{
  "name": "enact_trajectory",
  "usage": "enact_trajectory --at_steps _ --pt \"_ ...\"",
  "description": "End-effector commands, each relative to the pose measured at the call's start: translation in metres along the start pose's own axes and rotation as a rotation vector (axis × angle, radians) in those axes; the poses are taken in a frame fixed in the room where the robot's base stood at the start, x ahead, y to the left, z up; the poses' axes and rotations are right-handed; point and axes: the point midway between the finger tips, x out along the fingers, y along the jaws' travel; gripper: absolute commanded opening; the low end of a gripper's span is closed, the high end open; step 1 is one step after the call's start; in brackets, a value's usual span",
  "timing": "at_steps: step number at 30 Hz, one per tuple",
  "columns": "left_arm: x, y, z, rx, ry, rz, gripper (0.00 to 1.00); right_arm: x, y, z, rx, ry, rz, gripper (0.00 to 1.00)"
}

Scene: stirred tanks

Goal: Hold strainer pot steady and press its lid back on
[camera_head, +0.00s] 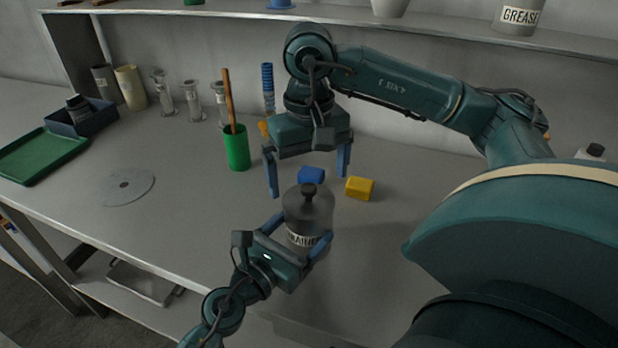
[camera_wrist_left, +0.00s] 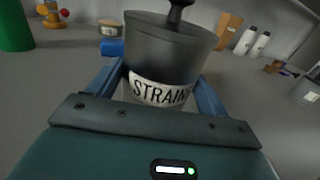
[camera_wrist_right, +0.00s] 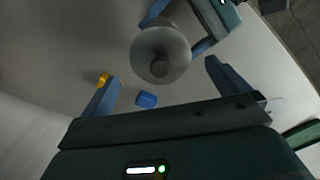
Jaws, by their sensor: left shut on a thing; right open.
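The strainer pot (camera_head: 303,238) is a grey pot with a white label, standing upright on the bench. Its dark grey lid (camera_head: 308,204) with a round black knob sits on top, and it also shows in the left wrist view (camera_wrist_left: 170,40). I cannot tell whether the lid is fully seated. My left gripper (camera_head: 298,240) is shut on the pot's body, one finger on each side. My right gripper (camera_head: 308,178) is open and empty, above and behind the pot with its fingers pointing down. In the right wrist view the lid (camera_wrist_right: 160,52) lies beyond the open fingers.
A green cup (camera_head: 236,150) with a wooden stick stands to the left. A grey disc (camera_head: 126,187), a green tray (camera_head: 40,156) and a dark blue bin (camera_head: 84,120) are farther left.

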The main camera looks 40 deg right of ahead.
Motion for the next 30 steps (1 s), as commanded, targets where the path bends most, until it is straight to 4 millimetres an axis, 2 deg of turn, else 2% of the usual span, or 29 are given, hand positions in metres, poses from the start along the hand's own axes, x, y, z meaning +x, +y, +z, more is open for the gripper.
enact_trajectory --at_steps 15,26,30 --pt "0.0 0.0 0.0 -0.001 0.001 -0.001 0.53 -0.031 0.0 0.0 0.001 0.002 -0.001 1.0" --pt "0.0 0.0 0.0 -0.001 0.001 0.0 0.53 -0.035 0.0 0.0 0.0 0.0 0.0 1.0" --pt "0.0 0.0 0.0 -0.001 0.001 0.0 0.53 -0.035 0.0 0.0 0.0 0.0 0.0 0.89"
